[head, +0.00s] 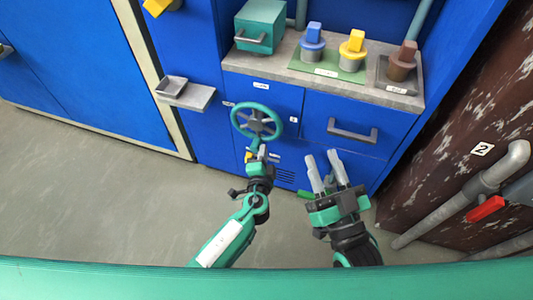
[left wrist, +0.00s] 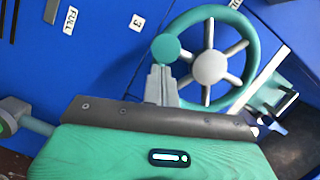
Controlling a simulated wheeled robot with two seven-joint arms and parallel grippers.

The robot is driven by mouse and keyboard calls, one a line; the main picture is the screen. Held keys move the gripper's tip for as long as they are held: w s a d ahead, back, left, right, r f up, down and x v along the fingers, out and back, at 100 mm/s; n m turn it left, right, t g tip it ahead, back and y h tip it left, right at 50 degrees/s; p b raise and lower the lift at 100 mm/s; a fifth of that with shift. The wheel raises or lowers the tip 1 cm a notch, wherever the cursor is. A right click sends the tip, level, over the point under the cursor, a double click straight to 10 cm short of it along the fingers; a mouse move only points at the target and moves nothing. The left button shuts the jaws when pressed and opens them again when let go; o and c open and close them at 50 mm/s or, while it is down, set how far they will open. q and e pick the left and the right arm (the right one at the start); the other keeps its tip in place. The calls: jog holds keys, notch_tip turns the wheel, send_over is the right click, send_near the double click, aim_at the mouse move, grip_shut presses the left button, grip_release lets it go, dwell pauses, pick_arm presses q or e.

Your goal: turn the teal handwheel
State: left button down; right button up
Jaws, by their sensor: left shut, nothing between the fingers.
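The teal handwheel (head: 257,126), with grey spokes and a grey hub, is on the front of the blue cabinet in the head view. In the left wrist view the wheel (left wrist: 210,67) fills the upper right, with a round teal knob (left wrist: 166,48) at its left rim. My left gripper (head: 262,153) is shut and empty at the wheel's lower edge. In the left wrist view its fingertips (left wrist: 161,72) overlap the knob's lower edge; I cannot tell whether they touch it. My right gripper (head: 322,155) has its fingers apart, empty, right of the wheel.
A grey drawer handle (head: 352,130) is right of the wheel. The countertop (head: 281,70) above holds a teal box (head: 260,27) and blue, yellow and brown plugs. A grey tray (head: 187,95) juts out at left. Pipes with a red lever (head: 485,209) are at right. The floor at left is clear.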

jog(key=shift+f, duration=0.2)
pick_arm(q)
jog(key=shift+w+a+f+m+b, duration=0.15)
jog(key=shift+a+m+b, duration=0.1)
jog(key=shift+a+b, duration=0.15)
jog(key=shift+w+a+f+m+b, duration=0.1)
jog(key=shift+a+m+b, duration=0.2)
jog(key=shift+b, duration=0.1)
pick_arm(e)
notch_tip(320, 180, up, 6)
jog(key=s+d+t, duration=0.1)
jog(key=d+t, duration=0.1)
jog(key=t, duration=0.2)
jog(key=shift+s+r, duration=0.15)
jog(key=shift+r, duration=0.05)
jog(key=shift+d, duration=0.1)
